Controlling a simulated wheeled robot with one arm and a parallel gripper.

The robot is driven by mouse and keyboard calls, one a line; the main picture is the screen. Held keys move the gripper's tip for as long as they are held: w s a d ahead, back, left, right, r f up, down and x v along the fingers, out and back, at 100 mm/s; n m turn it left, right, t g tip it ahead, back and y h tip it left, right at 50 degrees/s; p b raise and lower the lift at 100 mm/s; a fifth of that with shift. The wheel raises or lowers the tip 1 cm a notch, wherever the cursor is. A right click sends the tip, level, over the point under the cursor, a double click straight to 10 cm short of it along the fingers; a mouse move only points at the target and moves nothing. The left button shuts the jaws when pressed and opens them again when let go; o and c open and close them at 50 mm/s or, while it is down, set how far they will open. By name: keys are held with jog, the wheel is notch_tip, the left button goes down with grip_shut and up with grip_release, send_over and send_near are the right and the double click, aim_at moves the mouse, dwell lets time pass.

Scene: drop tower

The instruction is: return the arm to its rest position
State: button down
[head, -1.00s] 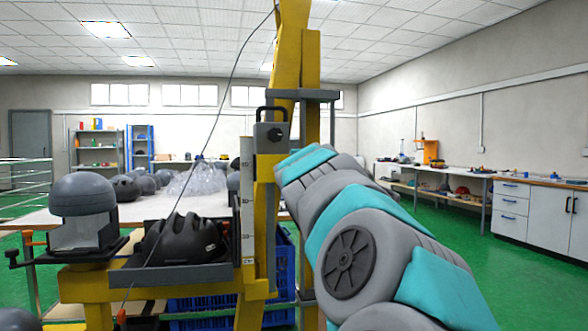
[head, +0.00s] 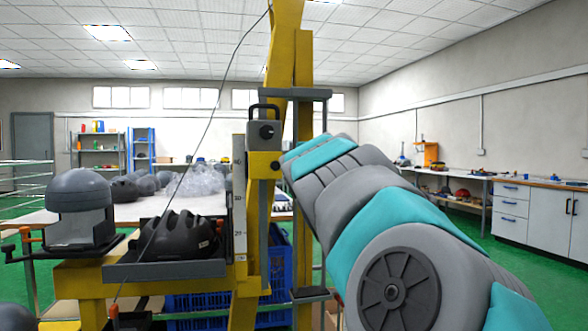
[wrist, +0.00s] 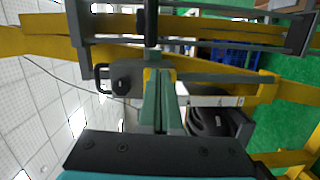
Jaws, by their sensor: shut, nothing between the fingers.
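My arm crosses the right half of the head view, its teal and grey links running from the lower right up toward the tower; the gripper itself is hidden there. In the wrist view my gripper (wrist: 162,105) shows with its two greenish fingers together and nothing between them. Beyond the fingertips is the yellow drop tower (head: 285,75), with its grey release block with a black handle (head: 264,131), which also shows in the wrist view (wrist: 124,80). The fingers overlap the tower in that view; I cannot tell the gap.
A black helmet (head: 180,236) sits in the grey tray on the tower's yellow base. A grey headform (head: 80,192) stands to its left. A white table (head: 40,216) with dark helmets is behind. Blue crates (head: 278,262) stand under the tower. Green floor is open at right.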

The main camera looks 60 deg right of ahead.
jog(key=s, duration=0.6)
jog(key=shift+s+a+r, duration=0.15)
jog(key=shift+s+a, duration=0.2)
jog(key=shift+a, duration=0.1)
jog(key=w+a+f+y, duration=0.8)
jog(key=w+a+f, duration=0.9)
jog(key=w+f, duration=0.1)
jog(key=w+a+f+y, duration=0.2)
jog(key=a+f, duration=0.6)
jog(key=a, duration=0.1)
jog(key=s+a+f+m+g+y, duration=0.1)
jog(key=s+a+f+g+y, duration=0.15)
jog(key=a+f, duration=0.5)
jog(key=s+a+f+m+g+y, duration=0.1)
jog(key=s+a+f+g, duration=0.25)
jog(key=a+f, duration=0.4)
jog(key=s+a+f+m+g+y, duration=0.1)
jog(key=s+a+f+g, duration=0.1)
jog(key=s+a+f, duration=0.2)
jog(key=s+a+f+m+g+y, duration=0.1)
jog(key=s+a+f, duration=0.3)
jog(key=s, duration=0.5)
jog(key=shift+a+f+m+g, duration=0.25)
jog(key=shift+f+m+g, duration=0.15)
jog(key=shift+m+g, duration=0.3)
